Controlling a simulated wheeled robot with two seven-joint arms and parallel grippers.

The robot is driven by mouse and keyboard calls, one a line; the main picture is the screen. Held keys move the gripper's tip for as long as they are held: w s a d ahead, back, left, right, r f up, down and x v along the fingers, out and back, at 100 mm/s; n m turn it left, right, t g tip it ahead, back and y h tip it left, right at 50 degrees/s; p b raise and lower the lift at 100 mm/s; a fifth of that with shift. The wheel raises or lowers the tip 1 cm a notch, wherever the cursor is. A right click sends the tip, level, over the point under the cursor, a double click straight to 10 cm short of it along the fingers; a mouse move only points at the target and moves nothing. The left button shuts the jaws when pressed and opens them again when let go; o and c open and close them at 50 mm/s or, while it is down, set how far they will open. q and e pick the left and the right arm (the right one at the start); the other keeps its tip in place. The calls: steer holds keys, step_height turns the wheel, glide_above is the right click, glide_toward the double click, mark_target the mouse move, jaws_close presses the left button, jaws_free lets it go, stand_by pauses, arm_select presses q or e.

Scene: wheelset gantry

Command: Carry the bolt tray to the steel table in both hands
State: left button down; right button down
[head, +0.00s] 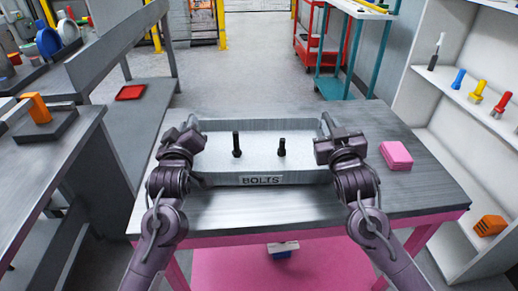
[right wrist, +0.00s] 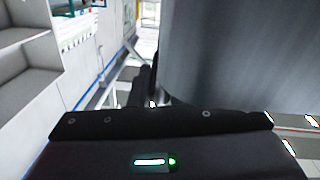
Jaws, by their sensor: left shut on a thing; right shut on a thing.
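The bolt tray (head: 222,180) is a shallow grey metal tray with a "BOLTS" label on its front wall. It looks level, over the steel table (head: 410,200) with pink legs; I cannot tell whether it touches the top. Two black bolts, a taller one (head: 236,145) and a shorter one (head: 282,147), stand upright in it. My left gripper (head: 190,138) is shut on the tray's left side. My right gripper (head: 330,135) is shut on its right side. The fingertips are partly hidden. In the right wrist view a large grey surface fills the upper right.
A pink block (head: 396,155) lies on the table right of the tray. A grey bench with an orange item (head: 36,108) stands at left, with a red tray (head: 131,92) behind it. White shelves (head: 430,88) stand at right.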

arm_select(q)
steer(key=shift+r, duration=0.15)
arm_select(e)
steer(key=shift+a+r, duration=0.1)
steer(key=shift+r, duration=0.05)
